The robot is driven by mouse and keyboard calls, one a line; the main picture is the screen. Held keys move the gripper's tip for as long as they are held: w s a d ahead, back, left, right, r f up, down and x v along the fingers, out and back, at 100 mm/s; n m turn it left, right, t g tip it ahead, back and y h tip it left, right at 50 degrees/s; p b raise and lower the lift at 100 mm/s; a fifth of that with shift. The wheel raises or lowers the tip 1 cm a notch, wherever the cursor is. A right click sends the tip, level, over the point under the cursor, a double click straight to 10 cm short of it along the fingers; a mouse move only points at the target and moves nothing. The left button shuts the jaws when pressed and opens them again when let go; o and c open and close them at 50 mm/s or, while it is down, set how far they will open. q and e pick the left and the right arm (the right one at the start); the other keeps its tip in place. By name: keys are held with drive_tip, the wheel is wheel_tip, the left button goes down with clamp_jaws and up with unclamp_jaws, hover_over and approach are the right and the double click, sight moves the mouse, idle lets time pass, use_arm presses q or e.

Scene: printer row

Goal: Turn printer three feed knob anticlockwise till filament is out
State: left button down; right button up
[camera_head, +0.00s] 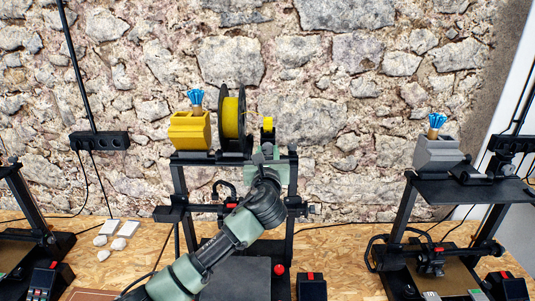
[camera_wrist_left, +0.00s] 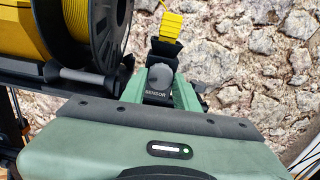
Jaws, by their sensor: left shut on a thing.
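The middle printer (camera_head: 290,190) carries a black spool of yellow filament (camera_head: 232,120) on its top bar; the spool also shows in the wrist view (camera_wrist_left: 105,30). Right of the spool stands a small dark feed unit marked SENSOR (camera_wrist_left: 157,97), with a ribbed yellow piece (camera_wrist_left: 171,25) above it, also seen in the head view (camera_head: 267,124). My left gripper (camera_head: 264,158) reaches up to this unit. In the wrist view its green fingers (camera_wrist_left: 160,88) are shut on a rounded grey knob (camera_wrist_left: 160,74). My right gripper is out of view.
A yellow box (camera_head: 188,131) with a blue-topped item stands left of the spool. Another printer (camera_head: 450,190) stands to the right, and part of one (camera_head: 22,200) at left. A red ball (camera_head: 279,269) and a switch box (camera_head: 311,287) are low in front. Stone wall is behind.

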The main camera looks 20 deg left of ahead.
use_arm(q)
drive_tip(key=n, duration=0.3)
drive_tip(key=shift+n+b, duration=0.3)
drive_tip(key=n+b, duration=0.1)
drive_tip(key=n, duration=0.4)
drive_tip(key=shift+b, duration=0.3)
drive_tip(key=n+b, duration=0.2)
drive_tip(key=n, duration=0.3)
drive_tip(key=shift+d+n, duration=0.1)
drive_tip(key=shift+n, duration=0.3)
drive_tip(key=shift+n+b, duration=0.9)
drive_tip(key=shift+n, duration=1.5)
drive_tip(key=c, duration=1.1)
unclamp_jaws()
drive_tip(key=shift+o, duration=0.2)
drive_tip(key=shift+r, duration=0.1)
drive_tip(key=shift+s, duration=0.1)
